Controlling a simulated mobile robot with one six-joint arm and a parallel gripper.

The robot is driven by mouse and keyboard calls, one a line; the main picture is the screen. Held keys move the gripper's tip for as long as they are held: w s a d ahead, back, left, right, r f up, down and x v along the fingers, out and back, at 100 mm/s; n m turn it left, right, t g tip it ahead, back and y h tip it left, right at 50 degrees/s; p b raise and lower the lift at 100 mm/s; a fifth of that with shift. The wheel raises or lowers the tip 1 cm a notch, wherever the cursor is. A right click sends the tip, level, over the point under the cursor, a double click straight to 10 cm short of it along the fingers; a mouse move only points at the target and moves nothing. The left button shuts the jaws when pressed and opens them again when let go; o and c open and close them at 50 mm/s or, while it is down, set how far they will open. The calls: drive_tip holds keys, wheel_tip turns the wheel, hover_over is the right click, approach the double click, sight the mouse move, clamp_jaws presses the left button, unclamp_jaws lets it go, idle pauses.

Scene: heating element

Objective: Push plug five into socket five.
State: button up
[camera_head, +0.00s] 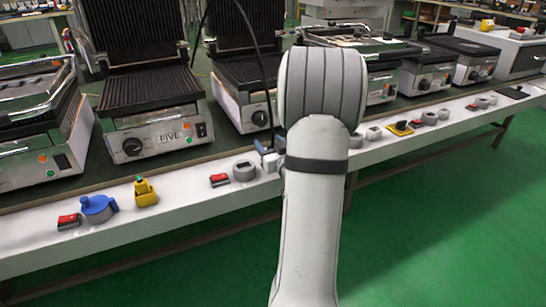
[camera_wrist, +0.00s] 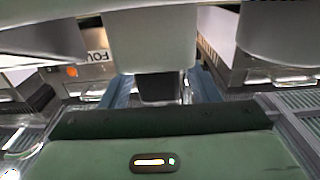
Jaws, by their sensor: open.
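The grill marked FIVE (camera_head: 155,130) stands at the left of the bench. A black cable (camera_head: 262,65) arcs down to my gripper. My gripper (camera_head: 268,155) is mostly hidden by my arm in the head view, low over the white ledge. In the wrist view its bluish fingers (camera_wrist: 163,92) stand open either side of a pale grey body with a dark lower part (camera_wrist: 155,45); it may be plug five, but I cannot read a number or tell whether the fingers touch it. A round grey socket (camera_head: 243,171) sits just left of the gripper; its number is unreadable.
More sockets and switches line the ledge on the right. Several grills stand behind. The green floor in front is clear.

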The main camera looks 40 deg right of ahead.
drive_tip(key=shift+c, duration=0.4)
drive_tip(key=c, duration=1)
drive_tip(key=shift+o, duration=0.2)
wheel_tip(320, 180, up, 10)
drive_tip(key=p, duration=0.4)
drive_tip(key=shift+d, duration=0.1)
